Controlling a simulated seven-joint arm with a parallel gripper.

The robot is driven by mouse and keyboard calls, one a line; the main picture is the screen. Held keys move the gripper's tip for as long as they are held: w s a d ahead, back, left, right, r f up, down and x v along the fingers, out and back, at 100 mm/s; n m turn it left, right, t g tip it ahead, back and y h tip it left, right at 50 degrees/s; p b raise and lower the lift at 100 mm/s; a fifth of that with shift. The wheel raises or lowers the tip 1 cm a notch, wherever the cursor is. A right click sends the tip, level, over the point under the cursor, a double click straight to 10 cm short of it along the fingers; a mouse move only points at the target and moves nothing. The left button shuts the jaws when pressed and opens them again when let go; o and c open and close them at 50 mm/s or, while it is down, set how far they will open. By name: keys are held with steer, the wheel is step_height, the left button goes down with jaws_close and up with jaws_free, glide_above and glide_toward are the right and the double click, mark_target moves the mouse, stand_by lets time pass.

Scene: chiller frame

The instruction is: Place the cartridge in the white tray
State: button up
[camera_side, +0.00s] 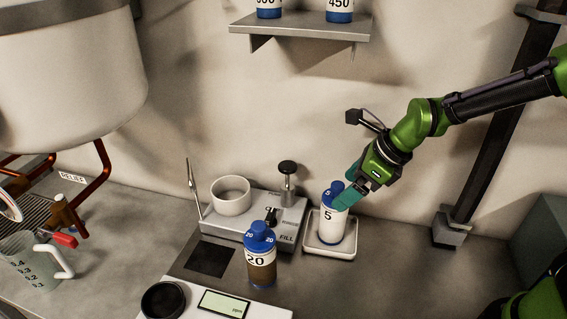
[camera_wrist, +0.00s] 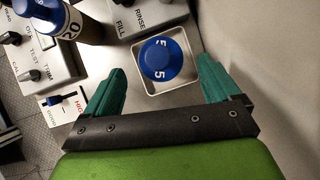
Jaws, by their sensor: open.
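The white cartridge (camera_side: 331,222) with a blue cap and the number 5 stands upright in the white tray (camera_side: 343,250). In the wrist view, the blue cap (camera_wrist: 162,58) is seen from above, inside the walls of the square tray (camera_wrist: 190,86). My gripper (camera_side: 347,189) has green fingers and is at the upper right of the cartridge, near its cap. In the wrist view, the open fingers (camera_wrist: 160,88) stand on either side of the tray, with the cap between and beyond them. No contact with the cartridge is visible there.
A second blue-capped cartridge (camera_side: 261,262), marked 20 and dark below, stands left of the tray. Behind it is a fill station (camera_side: 240,228) with a white ring and a knob. A scale (camera_side: 222,304) is in front. A shelf (camera_side: 300,29) with two cartridges hangs above.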

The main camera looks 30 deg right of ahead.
steer(key=s+d+r+n+t, duration=0.1)
steer(key=s+d+r+n, duration=0.3)
steer(key=s+n, duration=0.3)
steer(key=s+d+r+n+t+h, duration=0.1)
steer(key=s+d+r+n, duration=0.3)
steer(key=n, duration=1.3)
steer(key=s+r, duration=0.2)
steer(key=s, duration=0.1)
steer(key=shift+s+d+r+n+h, duration=0.2)
steer(key=shift+s+d+n+h, duration=0.1)
steer(key=shift+d+n, duration=0.1)
steer(key=shift+w, duration=0.1)
